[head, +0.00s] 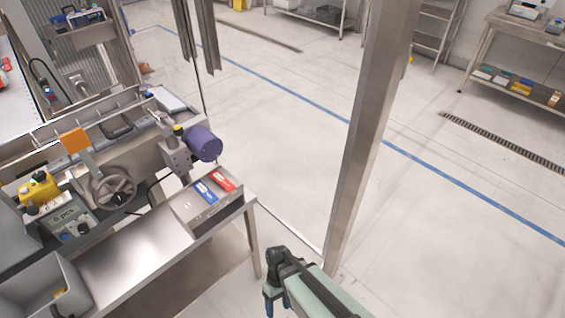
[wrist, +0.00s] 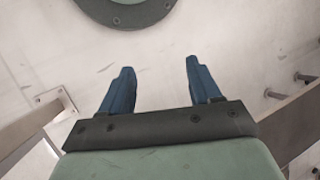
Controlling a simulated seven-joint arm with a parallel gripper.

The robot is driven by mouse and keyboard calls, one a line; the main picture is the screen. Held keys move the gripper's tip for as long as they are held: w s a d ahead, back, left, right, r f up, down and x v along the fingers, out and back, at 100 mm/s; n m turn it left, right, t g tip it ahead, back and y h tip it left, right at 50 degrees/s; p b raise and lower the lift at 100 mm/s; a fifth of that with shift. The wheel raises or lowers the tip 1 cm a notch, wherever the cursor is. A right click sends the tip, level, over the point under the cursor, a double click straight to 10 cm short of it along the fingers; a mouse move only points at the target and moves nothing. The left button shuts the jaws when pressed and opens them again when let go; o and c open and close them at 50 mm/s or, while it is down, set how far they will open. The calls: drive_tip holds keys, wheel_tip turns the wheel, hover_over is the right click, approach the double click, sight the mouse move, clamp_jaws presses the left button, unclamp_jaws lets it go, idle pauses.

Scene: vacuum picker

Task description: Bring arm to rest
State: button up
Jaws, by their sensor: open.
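My gripper (wrist: 157,85) shows in the wrist view with its two blue fingers apart and nothing between them. Beyond the fingers is pale floor and, at the top, a round green and dark part that looks like my own base. In the head view my arm reaches in at the bottom centre, and my gripper (head: 276,302) hangs low to the right of the steel table (head: 138,262), apart from it. The fingertips are small and partly cut off there.
On the table are a tray with a red and a blue label (head: 208,193) and a grey bin (head: 42,285). Behind are a handwheel (head: 112,190) and a purple motor (head: 204,143).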

drive_tip(key=s+d+f+m, duration=0.2)
drive_tip(key=s+d+m, duration=0.1)
drive_tip(key=d, duration=0.6)
drive_tip(key=s+d+f+m, duration=0.2)
drive_tip(key=s+d+m, duration=0.2)
drive_tip(key=d, duration=0.5)
drive_tip(key=shift+s+d+f+m+g, duration=0.3)
drive_tip(key=shift+s+d+g, duration=0.1)
drive_tip(key=shift+s, duration=0.5)
